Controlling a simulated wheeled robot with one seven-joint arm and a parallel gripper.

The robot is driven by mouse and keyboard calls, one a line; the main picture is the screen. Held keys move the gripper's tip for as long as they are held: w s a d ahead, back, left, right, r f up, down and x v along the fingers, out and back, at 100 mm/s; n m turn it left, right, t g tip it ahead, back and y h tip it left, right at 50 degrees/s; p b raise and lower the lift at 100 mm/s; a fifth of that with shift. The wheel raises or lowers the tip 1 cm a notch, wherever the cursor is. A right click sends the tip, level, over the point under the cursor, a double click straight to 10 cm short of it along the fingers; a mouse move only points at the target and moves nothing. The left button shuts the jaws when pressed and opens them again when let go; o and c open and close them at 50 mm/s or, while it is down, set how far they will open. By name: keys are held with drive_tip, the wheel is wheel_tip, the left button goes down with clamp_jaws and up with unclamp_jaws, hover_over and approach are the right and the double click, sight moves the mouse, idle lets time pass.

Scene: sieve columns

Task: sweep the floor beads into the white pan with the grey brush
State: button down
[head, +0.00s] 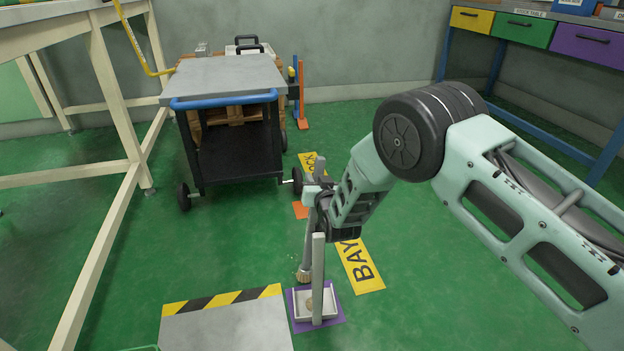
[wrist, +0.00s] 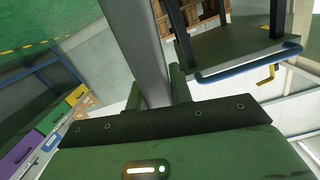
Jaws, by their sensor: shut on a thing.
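My gripper (head: 313,197) is shut on the upright grey handle of the grey brush (head: 307,245). The brush hangs down from it, with tan bristles at or close to the floor, just behind the white pan. In the wrist view the grey handle (wrist: 146,48) runs between the fingers (wrist: 160,98). The white pan (head: 333,304) sits on a purple mat on the floor, with its own tall grey handle upright in front. A small tan patch (head: 309,304) shows in the pan, perhaps beads.
A striped-edge grey platform (head: 225,325) lies left of the pan. A yellow lettered floor strip (head: 358,268) is to its right. A cart with a blue handle (head: 225,100) stands behind, beside a cream table frame (head: 115,100). Green floor between cart and platform is clear.

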drive_tip(key=shift+w+d+f, duration=0.1)
drive_tip(key=shift+d, duration=0.25)
drive_tip(key=shift+w, duration=0.1)
drive_tip(key=shift+r+b+x, duration=0.2)
drive_tip(key=shift+b+x, duration=0.85)
drive_tip(key=shift+x, duration=0.85)
drive_tip(key=shift+r, duration=0.15)
